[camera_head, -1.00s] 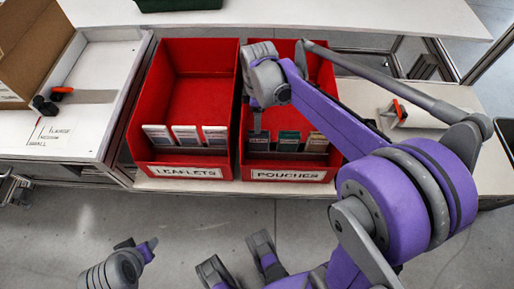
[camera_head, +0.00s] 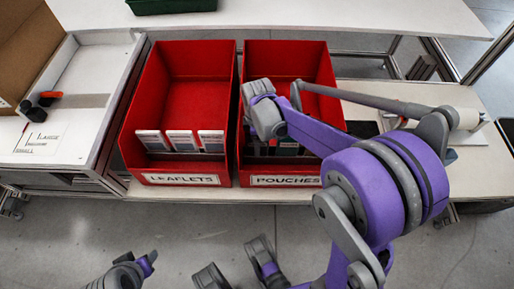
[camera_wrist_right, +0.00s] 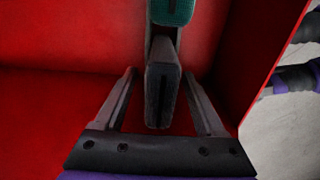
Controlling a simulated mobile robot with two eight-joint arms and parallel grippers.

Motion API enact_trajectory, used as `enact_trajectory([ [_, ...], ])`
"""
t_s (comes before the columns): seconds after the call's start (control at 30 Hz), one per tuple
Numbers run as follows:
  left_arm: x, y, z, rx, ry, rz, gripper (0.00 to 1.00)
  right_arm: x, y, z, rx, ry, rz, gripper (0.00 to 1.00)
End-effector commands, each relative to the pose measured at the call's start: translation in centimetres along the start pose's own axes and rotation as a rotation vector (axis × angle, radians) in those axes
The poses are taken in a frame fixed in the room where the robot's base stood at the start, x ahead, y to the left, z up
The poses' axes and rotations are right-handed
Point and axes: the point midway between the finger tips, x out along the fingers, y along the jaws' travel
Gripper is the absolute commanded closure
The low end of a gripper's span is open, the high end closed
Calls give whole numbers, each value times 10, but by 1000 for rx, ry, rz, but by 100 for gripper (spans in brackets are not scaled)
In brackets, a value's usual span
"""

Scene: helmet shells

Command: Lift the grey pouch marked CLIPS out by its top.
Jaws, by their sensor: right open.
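A dark grey pouch (camera_wrist_right: 161,95) shows end-on in the right wrist view, standing in the red bin labelled POUCHES (camera_head: 287,181). No CLIPS marking is readable on it. My right gripper (camera_wrist_right: 160,76) is open, with one finger on each side of the grey pouch and visible gaps between them. A teal pouch (camera_wrist_right: 172,12) stands just beyond it. In the head view my right wrist and arm cover most of the pouch row, and the fingertips are hidden there.
The red LEAFLETS bin (camera_head: 181,180) stands directly to the left, holding several white-topped leaflet packs (camera_head: 182,141). The right wall of the pouch bin (camera_wrist_right: 262,60) is close to my right finger. A white tray (camera_head: 105,75) lies farther left. A green bin (camera_head: 172,6) sits behind.

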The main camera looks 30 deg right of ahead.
Motion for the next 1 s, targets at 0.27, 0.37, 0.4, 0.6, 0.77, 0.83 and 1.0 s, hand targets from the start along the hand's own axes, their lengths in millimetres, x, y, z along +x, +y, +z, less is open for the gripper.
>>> enact_trajectory([
  [0.27,-1,0,0,0,0,0,50,-1,0,0,0,0,0,54],
  [0.37,-1,0,0,0,0,0,50,-1,0,0,0,0,0,72],
  [0.4,-1,0,0,0,0,0,50,-1,0,0,0,0,0,80],
  [0.6,-1,0,0,0,0,0,50,-1,0,0,0,0,0,100],
  [0.77,-1,0,0,0,0,0,50,-1,0,0,0,0,0,100],
  [0.83,-1,0,0,0,0,0,50,-1,0,0,0,0,0,100],
  [1.0,-3,0,-1,0,1,0,50,-7,0,0,0,0,0,100],
])
